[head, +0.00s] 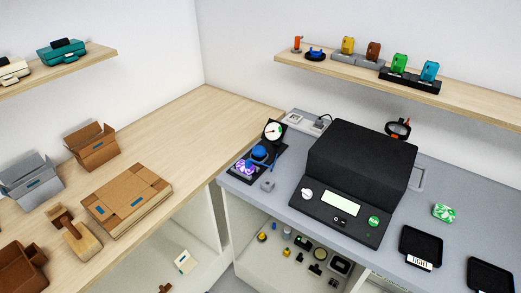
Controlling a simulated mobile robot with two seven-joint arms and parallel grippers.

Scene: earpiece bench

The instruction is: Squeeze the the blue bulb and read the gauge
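The blue bulb (259,153) sits on a dark stand near the left end of the grey bench. The gauge (273,130) stands upright just behind it, with a round white dial in a black case. The dial is too small for me to read, though a short green mark shows on it. A purple and white patterned piece (245,168) lies in front of the bulb on the same stand. Neither of my grippers is in view, and nothing touches the bulb.
A large black machine (362,165) with a screen stands right of the bulb. A small grey block (267,186) lies in front of the stand. Black trays (421,243) lie at the right. Boxes (92,146) and a wooden tool (76,236) occupy the left wooden counter.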

